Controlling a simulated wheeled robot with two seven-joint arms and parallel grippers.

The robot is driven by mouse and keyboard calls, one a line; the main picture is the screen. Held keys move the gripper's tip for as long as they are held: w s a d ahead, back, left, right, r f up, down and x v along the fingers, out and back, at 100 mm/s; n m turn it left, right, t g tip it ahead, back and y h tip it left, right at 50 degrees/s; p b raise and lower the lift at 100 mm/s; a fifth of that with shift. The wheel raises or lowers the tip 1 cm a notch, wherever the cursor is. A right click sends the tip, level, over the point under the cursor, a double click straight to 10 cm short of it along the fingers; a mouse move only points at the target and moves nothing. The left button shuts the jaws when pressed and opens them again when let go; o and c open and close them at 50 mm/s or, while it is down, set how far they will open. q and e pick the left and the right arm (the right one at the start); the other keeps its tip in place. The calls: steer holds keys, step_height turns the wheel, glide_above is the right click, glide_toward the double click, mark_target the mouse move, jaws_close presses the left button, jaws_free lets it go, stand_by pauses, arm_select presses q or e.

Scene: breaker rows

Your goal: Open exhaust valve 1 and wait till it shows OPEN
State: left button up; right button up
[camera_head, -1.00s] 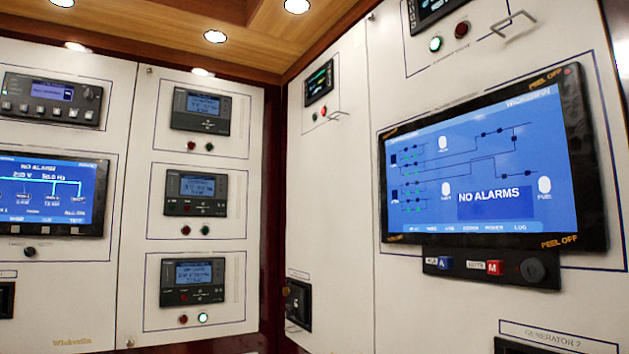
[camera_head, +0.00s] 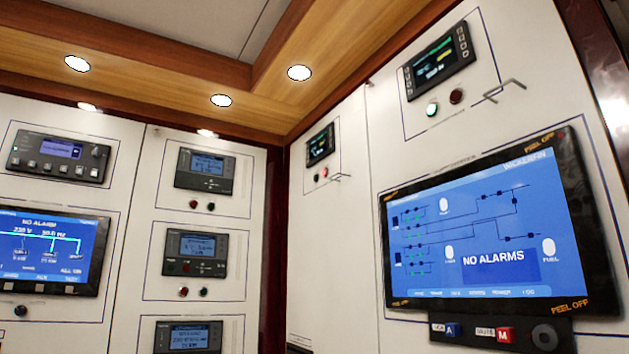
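No part that I can identify as exhaust valve 1 or its control shows clearly, and I read no OPEN text. A large blue touchscreen (camera_head: 480,235) on the right wall shows a line diagram and the words NO ALARMS. Above it is a small display panel (camera_head: 439,62) with a lit green button (camera_head: 432,109) and a dark red button (camera_head: 456,96) below it. A smaller display (camera_head: 320,145) with two small buttons is further left on the same wall. Neither of my grippers is in view.
The left wall holds several controller units, such as the upper one (camera_head: 205,170) and the middle one (camera_head: 193,252). A second blue screen (camera_head: 45,248) reads NO ALARM. Thin wire handles (camera_head: 505,89) stick out from the right wall. The wooden ceiling trim (camera_head: 130,55) carries round lamps.

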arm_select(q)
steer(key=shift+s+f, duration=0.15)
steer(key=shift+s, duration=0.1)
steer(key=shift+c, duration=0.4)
